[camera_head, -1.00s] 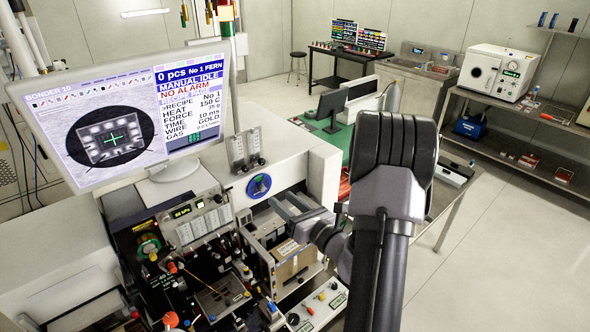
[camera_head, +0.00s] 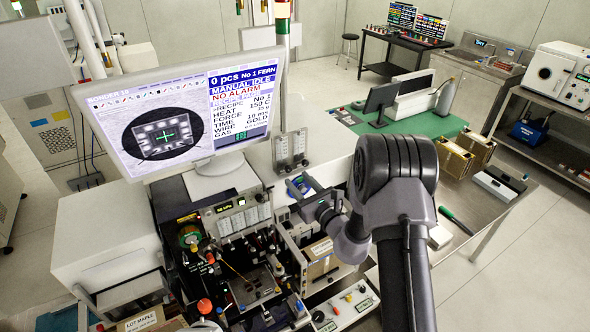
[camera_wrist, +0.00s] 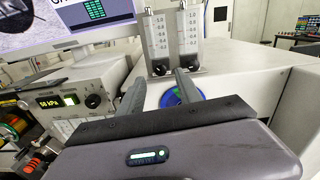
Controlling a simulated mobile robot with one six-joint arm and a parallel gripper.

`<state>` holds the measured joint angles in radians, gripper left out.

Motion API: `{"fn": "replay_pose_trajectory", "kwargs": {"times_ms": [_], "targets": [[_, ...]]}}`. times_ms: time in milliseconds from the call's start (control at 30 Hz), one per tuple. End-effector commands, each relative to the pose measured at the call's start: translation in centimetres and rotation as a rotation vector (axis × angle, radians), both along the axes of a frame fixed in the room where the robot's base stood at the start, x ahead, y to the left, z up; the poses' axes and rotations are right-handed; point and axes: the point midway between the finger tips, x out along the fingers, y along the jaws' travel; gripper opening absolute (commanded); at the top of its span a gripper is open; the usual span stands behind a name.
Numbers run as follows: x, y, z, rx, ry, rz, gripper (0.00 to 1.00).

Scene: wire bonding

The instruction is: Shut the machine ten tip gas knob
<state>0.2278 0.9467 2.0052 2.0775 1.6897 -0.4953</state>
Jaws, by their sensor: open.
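The machine with the "BONDER 10" monitor (camera_head: 195,110) stands on the left of the head view. Two clear flow meters (camera_head: 291,148) stand on a grey bracket on its top. In the wrist view each has a black knob at its foot, a left knob (camera_wrist: 160,68) and a right knob (camera_wrist: 191,67). No label shows which one is the tip gas knob. My gripper (camera_wrist: 160,88) is open and empty, its fingers pointing toward the meters. In the head view my gripper (camera_head: 298,188) is just below the meters, in front of the blue round disc.
A pressure display (camera_wrist: 62,101) with a black dial is left of my fingers. The blue disc (camera_wrist: 168,98) is partly hidden behind the right finger. The monitor rises close on the left. A bench with a green mat (camera_head: 440,125) lies to the right.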

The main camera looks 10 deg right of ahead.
Motion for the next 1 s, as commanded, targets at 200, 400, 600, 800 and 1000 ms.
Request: {"fn": "replay_pose_trajectory", "kwargs": {"times_ms": [200, 400, 600, 800, 1000], "targets": [[3.3, 1.1, 0.1, 0.000, 0.000, -0.001, 0.41], [4.0, 1.3, 0.0, 0.001, 0.000, -0.001, 0.41], [3.9, 1.2, 0.0, 0.001, 0.000, -0.001, 0.33], [3.9, 1.2, 0.0, 0.001, 0.001, -0.001, 0.00], [3.9, 1.2, -0.1, 0.058, 0.019, -0.001, 0.00]]}}
